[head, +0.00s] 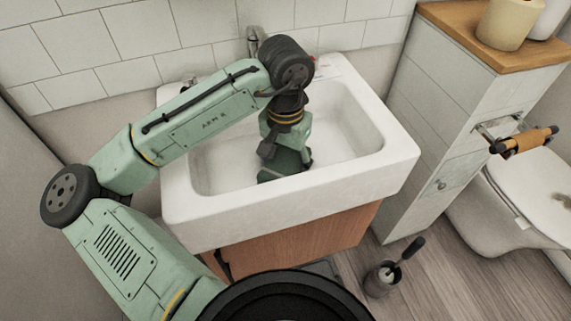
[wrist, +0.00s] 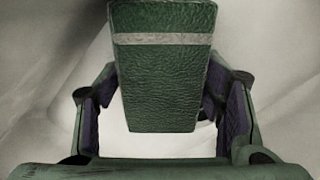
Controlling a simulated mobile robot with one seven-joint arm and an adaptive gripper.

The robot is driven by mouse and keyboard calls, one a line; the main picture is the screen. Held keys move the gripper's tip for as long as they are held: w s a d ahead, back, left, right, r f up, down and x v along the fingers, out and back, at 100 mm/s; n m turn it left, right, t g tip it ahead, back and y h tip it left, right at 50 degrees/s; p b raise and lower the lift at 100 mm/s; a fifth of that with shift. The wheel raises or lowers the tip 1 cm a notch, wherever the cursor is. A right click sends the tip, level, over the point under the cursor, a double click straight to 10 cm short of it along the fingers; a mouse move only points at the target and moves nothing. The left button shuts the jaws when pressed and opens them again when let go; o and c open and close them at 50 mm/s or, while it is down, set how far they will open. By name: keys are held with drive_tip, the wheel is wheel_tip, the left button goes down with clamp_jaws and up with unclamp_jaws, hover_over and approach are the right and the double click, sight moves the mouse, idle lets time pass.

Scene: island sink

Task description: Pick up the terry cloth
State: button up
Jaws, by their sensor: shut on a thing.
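The terry cloth (wrist: 163,85) is a dark green, textured, folded block with a pale stripe across it. In the wrist view it fills the space between the two fingers of my gripper (wrist: 162,112). My gripper is shut on it. In the head view my gripper (head: 285,155) points down inside the sink basin, and a dark green part of the cloth (head: 289,162) shows at its fingers. The gripper hides part of the cloth there. I cannot tell whether the cloth touches the basin floor.
The white sink (head: 390,165) surrounds my gripper with raised walls. A faucet (head: 253,40) stands at the back. A tiled partition (head: 440,120) with a wooden top is on the right, with a toilet (head: 530,195) beyond it. A brush holder (head: 380,280) stands on the floor.

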drive_tip(key=c, duration=0.3)
drive_tip(key=shift+r, duration=0.1)
wheel_tip(320, 180, up, 28)
drive_tip(key=shift+f+p, duration=0.1)
drive_tip(key=shift+p, duration=0.5)
drive_tip(key=o, duration=0.7)
drive_tip(key=c, duration=0.5)
